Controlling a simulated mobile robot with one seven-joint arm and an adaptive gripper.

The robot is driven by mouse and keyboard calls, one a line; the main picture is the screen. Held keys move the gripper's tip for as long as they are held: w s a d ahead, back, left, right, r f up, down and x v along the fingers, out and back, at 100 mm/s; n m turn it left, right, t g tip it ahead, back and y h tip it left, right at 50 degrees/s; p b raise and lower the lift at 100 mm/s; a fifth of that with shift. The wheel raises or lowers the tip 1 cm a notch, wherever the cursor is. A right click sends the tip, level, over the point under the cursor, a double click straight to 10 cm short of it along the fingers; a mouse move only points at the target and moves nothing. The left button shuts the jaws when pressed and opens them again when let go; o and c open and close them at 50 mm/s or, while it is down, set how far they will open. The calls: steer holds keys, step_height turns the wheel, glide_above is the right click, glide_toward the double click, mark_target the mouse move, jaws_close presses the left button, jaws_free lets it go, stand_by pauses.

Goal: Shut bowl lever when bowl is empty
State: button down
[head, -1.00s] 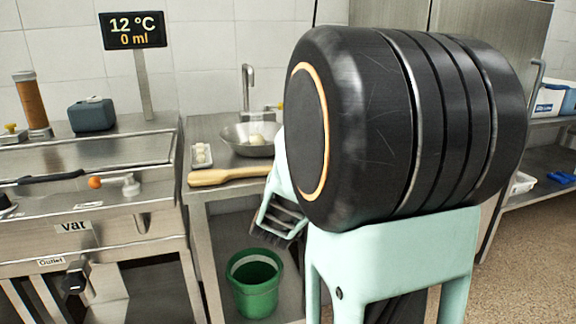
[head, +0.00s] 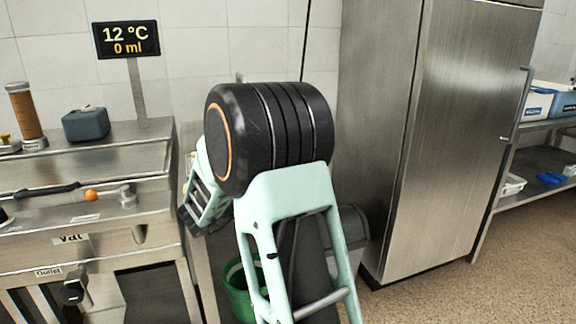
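The steel unit labelled "Vat" (head: 160,207) stands at the left. A long black handle (head: 48,190) lies along its front top, with an orange ball (head: 91,195) and a metal fitting (head: 126,197) to its right. A dark knob (head: 74,291) sits below the "Outlet" label. I cannot tell which of these is the bowl lever. The display (head: 126,40) above reads 12 °C and 0 ml. The metal bowl is hidden behind my arm. My arm fills the middle of the view; my gripper's fingers do not show.
A green bucket (head: 238,290) stands low behind my arm. A tall steel cabinet (head: 455,130) is right of centre. An orange-brown cylinder (head: 24,110) and a blue-grey box (head: 86,124) stand on the back ledge. Shelves with bins (head: 545,104) are far right. Floor at the lower right is clear.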

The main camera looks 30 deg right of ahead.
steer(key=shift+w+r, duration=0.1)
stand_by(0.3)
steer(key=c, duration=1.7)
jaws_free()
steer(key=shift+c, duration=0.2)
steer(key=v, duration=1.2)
